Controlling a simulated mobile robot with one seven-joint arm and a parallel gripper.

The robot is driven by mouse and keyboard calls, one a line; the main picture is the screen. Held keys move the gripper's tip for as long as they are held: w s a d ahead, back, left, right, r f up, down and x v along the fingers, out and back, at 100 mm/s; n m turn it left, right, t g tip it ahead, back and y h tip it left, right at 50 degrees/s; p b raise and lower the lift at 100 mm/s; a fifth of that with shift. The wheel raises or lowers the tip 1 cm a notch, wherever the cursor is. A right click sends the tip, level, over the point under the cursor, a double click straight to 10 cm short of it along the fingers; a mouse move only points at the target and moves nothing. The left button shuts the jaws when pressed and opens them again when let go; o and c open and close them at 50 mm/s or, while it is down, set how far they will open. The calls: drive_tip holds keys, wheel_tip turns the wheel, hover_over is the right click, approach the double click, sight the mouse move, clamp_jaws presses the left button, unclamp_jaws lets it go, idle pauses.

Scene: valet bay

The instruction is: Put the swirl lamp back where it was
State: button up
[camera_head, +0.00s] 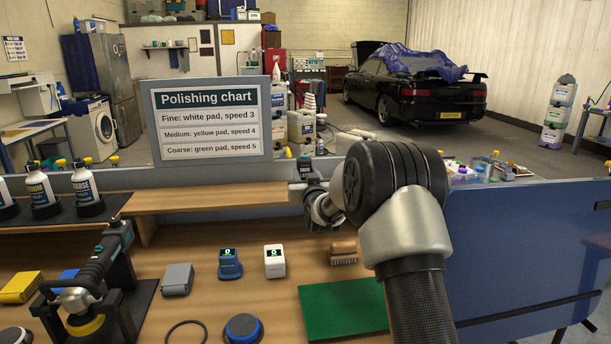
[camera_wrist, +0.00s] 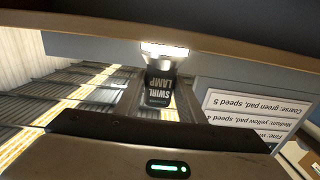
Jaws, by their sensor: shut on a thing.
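The swirl lamp (camera_wrist: 160,88) shows in the wrist view as a small dark cylinder with a white "SWIRL LAMP" label and a bright lit head. My gripper (camera_head: 308,184) is shut on it, at the right end of the raised wooden shelf (camera_head: 215,200) in the head view. In the wrist view the lit head is close to a wooden board edge (camera_wrist: 230,50); I cannot tell whether they touch. My arm and gripper hide most of the lamp in the head view.
The polishing chart (camera_head: 208,120) stands behind the shelf, left of my gripper. On the bench below are a polisher (camera_head: 95,275), a blue device (camera_head: 229,264), a white device (camera_head: 274,261), a brush (camera_head: 343,253) and a green mat (camera_head: 335,310). Bottles (camera_head: 87,185) stand at the left.

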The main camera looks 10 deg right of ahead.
drive_tip(key=shift+f, duration=0.15)
drive_tip(key=o, duration=1.1)
drive_tip(key=shift+o, duration=0.2)
